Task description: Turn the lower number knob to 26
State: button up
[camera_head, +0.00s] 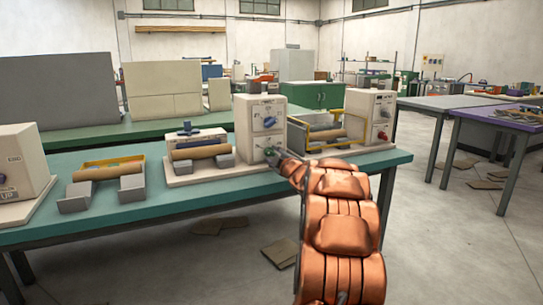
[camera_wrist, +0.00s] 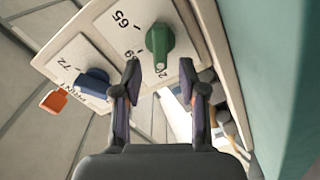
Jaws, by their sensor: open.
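The winder's cream control box (camera_head: 260,115) has a blue upper knob (camera_head: 269,121) and a green lower knob (camera_head: 267,151), partly hidden by my gripper (camera_head: 277,157). In the wrist view the panel appears rotated. The green knob (camera_wrist: 160,43) lies just beyond the fingertips of my open gripper (camera_wrist: 160,80), roughly in line with the gap between them. I cannot tell whether they touch. Printed numbers stand around the green knob, 65 being the clearest. I cannot read its setting surely. The blue knob (camera_wrist: 93,83) is left of the fingers, near a 72.
The box stands on a teal-topped bench (camera_head: 100,218). To its left is a roller (camera_head: 200,152) on a cream base. Another cream control box (camera_head: 370,115) stands to the right. An orange tab (camera_wrist: 55,100) sticks out beyond the blue knob. Floor right of the bench is mostly clear.

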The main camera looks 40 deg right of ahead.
jog(key=v, duration=0.9)
jog(key=shift+s+a, duration=0.1)
jog(key=shift+s, duration=0.05)
dwell(0.4)
jog(key=s+a+r+m+g+p, duration=0.2)
jog(key=a+r+m+g+p, duration=0.15)
jog(key=a+p, duration=0.5)
jog(key=s+a+r+m+g+p, duration=0.25)
jog(key=a+g+p, duration=0.3)
jog(key=a, duration=0.55)
jog(key=s+a+r+g+y+p, duration=0.2)
jog(key=s+a+p, duration=0.3)
jog(key=s+a, duration=0.4)
jog(key=s+a+r+m+g+y+p, duration=0.1)
jog(key=s+a+g+p, duration=0.3)
jog(key=s+a, duration=0.5)
jog(key=s+a+r+m+g+y+p, duration=0.1)
jog(key=s+a+p, duration=0.5)
jog(key=s, duration=0.9)
jog(key=a+r+g+y, duration=0.1)
jog(key=a+g, duration=0.1)
jog(key=a, duration=0.1)
jog(key=shift+r+g+y, duration=0.35)
jog(key=shift+g+y, duration=0.05)
